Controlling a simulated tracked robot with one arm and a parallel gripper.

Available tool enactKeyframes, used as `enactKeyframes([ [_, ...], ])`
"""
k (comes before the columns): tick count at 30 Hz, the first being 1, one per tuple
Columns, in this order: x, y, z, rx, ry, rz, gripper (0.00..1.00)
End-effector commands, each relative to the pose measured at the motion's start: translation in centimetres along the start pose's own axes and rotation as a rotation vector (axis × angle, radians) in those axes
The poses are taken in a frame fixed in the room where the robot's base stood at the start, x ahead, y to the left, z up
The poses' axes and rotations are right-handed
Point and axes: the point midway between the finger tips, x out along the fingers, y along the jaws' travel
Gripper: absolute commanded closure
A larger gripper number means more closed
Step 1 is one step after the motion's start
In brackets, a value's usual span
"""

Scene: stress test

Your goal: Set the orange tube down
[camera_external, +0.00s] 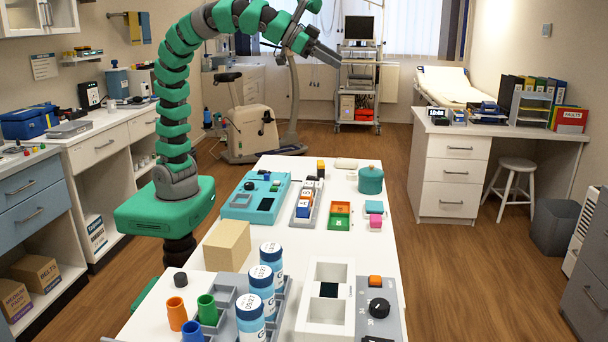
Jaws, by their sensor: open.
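The orange tube (177,313) stands upright at the near left of the white table (300,167), beside a grey rack (226,287). A green tube (207,309) and a blue tube (192,331) stand close to it. My gripper (338,62) is raised high above the far end of the table, well away from the orange tube. It is open and nothing shows in it. The lower end of the orange tube is hard to make out.
Several white canisters with blue lids (261,289) stand right of the tubes. A tan block (228,245) and a black knob-like piece (180,279) are behind them. A grey panel with a dial (379,308) is at the near right. Bare tabletop lies mid-table.

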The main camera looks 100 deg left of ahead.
Motion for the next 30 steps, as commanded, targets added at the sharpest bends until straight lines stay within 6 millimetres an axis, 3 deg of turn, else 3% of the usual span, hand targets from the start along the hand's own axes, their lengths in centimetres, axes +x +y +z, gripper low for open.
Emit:
enactKeyframes([
  [1, -1.0, -2.5, -0.1, -0.018, 0.009, 0.003, 0.51],
  [6, -4.7, -9.0, -0.5, -0.063, 0.062, 0.033, 0.51],
  [15, -12.4, -17.7, 0.0, -0.131, 0.204, 0.063, 0.51],
  [22, -16.4, -20.7, 0.5, -0.155, 0.286, 0.064, 0.51],
  [24, -16.8, -20.9, 0.6, -0.158, 0.294, 0.065, 0.66],
  [30, -16.9, -21.0, 0.6, -0.157, 0.297, 0.065, 0.66],
])
